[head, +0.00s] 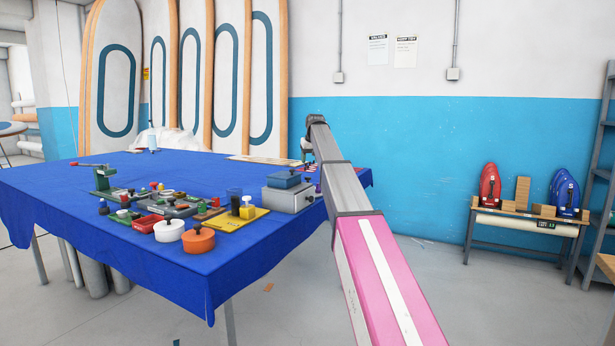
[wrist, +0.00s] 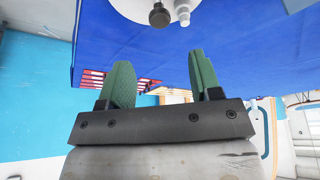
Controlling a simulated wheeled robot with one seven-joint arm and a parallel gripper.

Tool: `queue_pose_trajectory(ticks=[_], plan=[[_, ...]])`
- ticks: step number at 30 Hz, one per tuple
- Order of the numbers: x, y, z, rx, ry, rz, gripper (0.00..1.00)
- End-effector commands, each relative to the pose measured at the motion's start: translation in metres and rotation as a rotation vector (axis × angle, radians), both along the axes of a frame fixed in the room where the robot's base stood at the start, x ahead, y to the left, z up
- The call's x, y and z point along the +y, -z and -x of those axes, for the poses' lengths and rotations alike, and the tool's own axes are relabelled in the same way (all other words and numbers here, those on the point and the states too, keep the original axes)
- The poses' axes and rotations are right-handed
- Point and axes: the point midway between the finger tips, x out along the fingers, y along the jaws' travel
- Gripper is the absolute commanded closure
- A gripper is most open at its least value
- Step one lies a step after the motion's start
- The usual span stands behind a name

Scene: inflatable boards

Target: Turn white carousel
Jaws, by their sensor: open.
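A white round body (wrist: 150,8) with a dark knob and a pale peg is cut off by the top edge of the wrist view. It looks like the white carousel, but most of it is out of frame. My gripper (wrist: 160,78) is open, with its two green fingers apart and nothing between them. The white body is beyond the fingertips and apart from them. In the head view a white round pot (head: 169,231) with a dark knob stands at the table's front; I cannot tell whether it is the same thing. My gripper cannot be made out there.
The blue-covered table (head: 110,220) holds an orange pot (head: 198,240), a grey box (head: 290,199), a yellow board (head: 236,221) and several small fixtures. Tall boards (head: 120,75) lean on the wall behind. A side bench (head: 526,224) with irons stands right. Floor between is mostly clear.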

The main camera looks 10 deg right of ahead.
Motion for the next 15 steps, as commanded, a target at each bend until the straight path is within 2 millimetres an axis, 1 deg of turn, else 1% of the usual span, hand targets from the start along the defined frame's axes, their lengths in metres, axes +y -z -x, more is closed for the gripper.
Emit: queue_pose_trajectory(ticks=[9,15], plan=[[0.003,0.052,-0.021,0.003,0.000,0.000,0.42],[0.005,0.078,-0.032,0.002,0.000,0.000,0.42]])
